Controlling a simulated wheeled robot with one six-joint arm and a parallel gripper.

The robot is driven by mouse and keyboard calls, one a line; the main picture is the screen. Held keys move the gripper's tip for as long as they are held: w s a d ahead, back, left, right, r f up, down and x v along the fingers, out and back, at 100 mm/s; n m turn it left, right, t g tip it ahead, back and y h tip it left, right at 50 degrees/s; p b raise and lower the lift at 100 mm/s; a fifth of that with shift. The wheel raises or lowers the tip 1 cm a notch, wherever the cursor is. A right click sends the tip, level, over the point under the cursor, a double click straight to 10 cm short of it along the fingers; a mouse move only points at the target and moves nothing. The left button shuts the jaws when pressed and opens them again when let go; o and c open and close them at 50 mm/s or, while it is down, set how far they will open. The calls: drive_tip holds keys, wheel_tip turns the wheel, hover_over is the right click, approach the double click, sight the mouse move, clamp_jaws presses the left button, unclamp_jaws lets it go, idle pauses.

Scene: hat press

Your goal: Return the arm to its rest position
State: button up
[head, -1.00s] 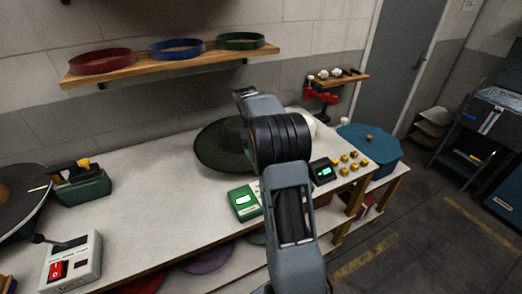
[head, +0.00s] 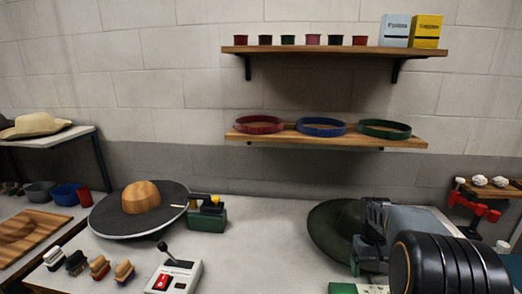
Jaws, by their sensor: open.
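My arm reaches in from the lower right corner in the head view, with a black ribbed joint in front and grey links behind it. My gripper (head: 369,238) is at the arm's left end, in front of the dark green hat (head: 328,230) on the bench. Its jaws are open with nothing seen between them. The arm hides the right part of the hat and the bench behind it. I cannot tell whether the gripper touches the hat.
Shelves hold hat bands (head: 320,127) and small pots (head: 312,40). Brushes (head: 100,267) lie at left. The bench's middle is clear.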

drive_tip(key=s+a+r+t, duration=0.3)
drive_tip(key=s+a, duration=0.4)
drive_tip(key=s+a+r+n+t, duration=0.1)
drive_tip(key=s+a+r+t, duration=0.2)
drive_tip(key=s+a, duration=0.4)
drive_tip(key=shift+s+a+r, duration=0.15)
drive_tip(key=shift+s+a, duration=0.25)
drive_tip(key=shift+a, duration=0.3)
